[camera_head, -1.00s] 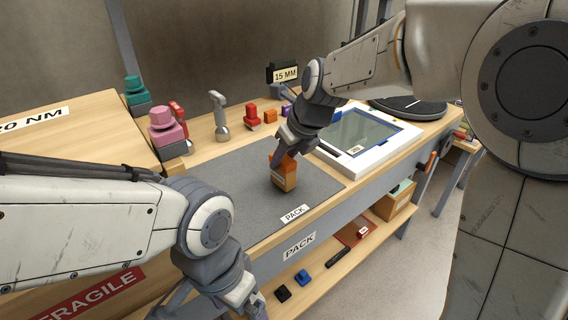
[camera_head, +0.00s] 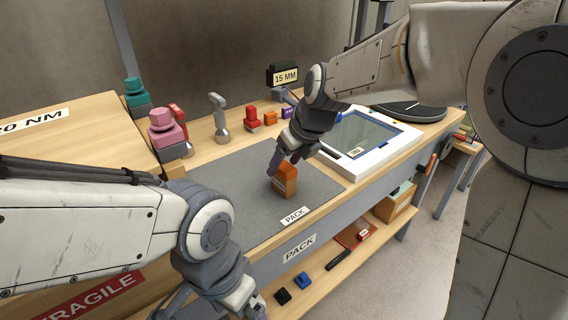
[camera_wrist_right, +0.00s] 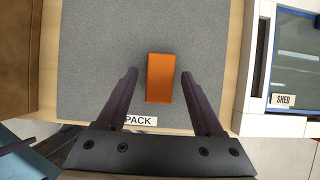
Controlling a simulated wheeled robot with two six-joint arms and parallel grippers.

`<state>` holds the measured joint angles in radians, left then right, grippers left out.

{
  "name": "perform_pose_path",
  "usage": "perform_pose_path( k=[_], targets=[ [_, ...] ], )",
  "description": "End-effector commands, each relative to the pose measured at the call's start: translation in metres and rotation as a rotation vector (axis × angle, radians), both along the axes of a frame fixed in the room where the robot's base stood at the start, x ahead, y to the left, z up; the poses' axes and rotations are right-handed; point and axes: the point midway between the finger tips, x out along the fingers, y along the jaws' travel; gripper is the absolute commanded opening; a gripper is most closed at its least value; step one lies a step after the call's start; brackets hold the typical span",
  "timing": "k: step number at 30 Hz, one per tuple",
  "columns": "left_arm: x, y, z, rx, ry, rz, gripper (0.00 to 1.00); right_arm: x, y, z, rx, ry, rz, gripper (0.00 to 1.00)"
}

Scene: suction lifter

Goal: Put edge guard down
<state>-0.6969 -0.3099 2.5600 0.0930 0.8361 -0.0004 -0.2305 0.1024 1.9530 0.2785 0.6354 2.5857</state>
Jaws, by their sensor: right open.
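The edge guard appears to be the orange block (camera_head: 285,180) standing on the grey mat marked PACK (camera_head: 232,174). It also shows in the right wrist view (camera_wrist_right: 161,78), between and slightly beyond the fingertips, with a gap on both sides. My right gripper (camera_head: 285,163) is open, just above and behind the block in the head view, and it also shows open in the right wrist view (camera_wrist_right: 158,76). My left gripper (camera_head: 210,305) is low at the bottom edge of the head view, partly cut off, so its jaw state is unclear.
A white framed tray (camera_head: 368,134) lies right of the mat. A pink knob (camera_head: 164,128), a metal hammer-like tool (camera_head: 219,118) and a red piece (camera_head: 252,119) stand along the back. A lower shelf (camera_head: 318,268) holds small items. The mat around the block is clear.

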Motion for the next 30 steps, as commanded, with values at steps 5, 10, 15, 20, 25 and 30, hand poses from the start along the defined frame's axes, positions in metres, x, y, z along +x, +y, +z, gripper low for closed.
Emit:
perform_pose_path(
  k=[5,10,15,20,25,30],
  targets=[
    [0.0,0.0,0.011,0.0,0.0,0.0,1.0,-0.014,-0.01,0.037,0.001,-0.005,-0.002,0.69],
    [0.0,0.0,0.018,0.0,0.0,0.0,1.0,-0.029,-0.02,0.068,0.0,-0.005,-0.001,0.69],
    [0.0,0.0,0.022,0.0,0.0,0.0,1.0,-0.039,-0.026,0.089,0.0,-0.003,-0.001,0.69],
    [0.0,0.0,0.024,0.0,0.0,0.0,1.0,-0.043,-0.029,0.097,-0.001,0.0,0.0,0.69],
    [0.0,0.0,0.023,0.0,0.0,0.0,1.0,-0.049,-0.026,0.093,-0.026,-0.005,0.059,0.69],
    [0.0,0.0,0.023,0.0,0.0,0.0,1.0,-0.076,-0.01,0.074,-0.155,-0.04,0.383,0.69]
  ],
)
